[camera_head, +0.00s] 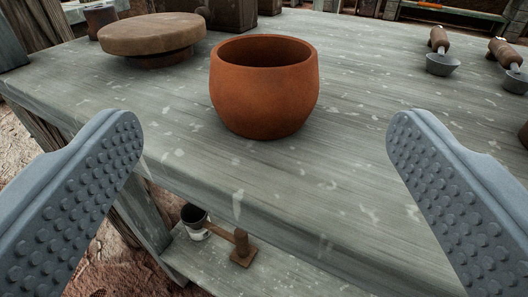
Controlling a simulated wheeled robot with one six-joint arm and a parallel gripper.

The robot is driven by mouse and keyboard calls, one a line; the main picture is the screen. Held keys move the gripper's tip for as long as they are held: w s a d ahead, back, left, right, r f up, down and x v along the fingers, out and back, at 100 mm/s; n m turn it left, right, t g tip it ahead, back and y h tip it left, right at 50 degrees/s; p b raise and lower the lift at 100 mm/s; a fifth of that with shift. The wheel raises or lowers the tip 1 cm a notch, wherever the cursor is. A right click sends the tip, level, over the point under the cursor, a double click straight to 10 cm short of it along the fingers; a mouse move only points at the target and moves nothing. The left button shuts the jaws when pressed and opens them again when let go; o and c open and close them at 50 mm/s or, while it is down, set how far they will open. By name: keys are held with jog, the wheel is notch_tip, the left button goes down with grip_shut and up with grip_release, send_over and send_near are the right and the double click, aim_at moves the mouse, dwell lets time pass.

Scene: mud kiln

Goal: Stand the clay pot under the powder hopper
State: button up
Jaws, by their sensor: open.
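The clay pot (264,103), round and orange-brown with an open top, stands upright on the grey wooden table near its front edge. My gripper (264,140) is open and empty. Its two studded grey fingers are spread wide, one at the left and one at the right of the picture. The pot is between them in the picture but farther off, and neither finger touches it. I cannot make out the powder hopper in this view.
A round brown turntable (152,34) stands left of the pot on the table (365,150). Scoop-like tools with wooden handles (440,52) lie at the right. A dark cup (195,220) and a wooden mallet (242,248) sit on the lower shelf. The tabletop around the pot is clear.

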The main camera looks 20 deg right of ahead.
jog(key=shift+s+a, duration=0.25)
jog(key=shift+s, duration=0.35)
jog(key=s+a+r+n+t+y, duration=0.1)
jog(key=s+a+r+y, duration=0.1)
jog(key=s+a+r, duration=0.6)
jog(key=s+a+r+n+t+y, duration=0.1)
jog(key=s+a+r+n+y, duration=0.1)
jog(key=s+a+r, duration=0.65)
jog(key=s+a+r+n+y, duration=0.1)
jog(key=s+r, duration=0.4)
jog(key=s, duration=0.5)
jog(key=s+a+r+y, duration=0.2)
jog(key=s+r, duration=0.3)
jog(key=s, duration=0.6)
jog(key=shift+a+n, duration=0.15)
jog(key=shift+n, duration=0.25)
jog(key=shift+c, duration=0.5)
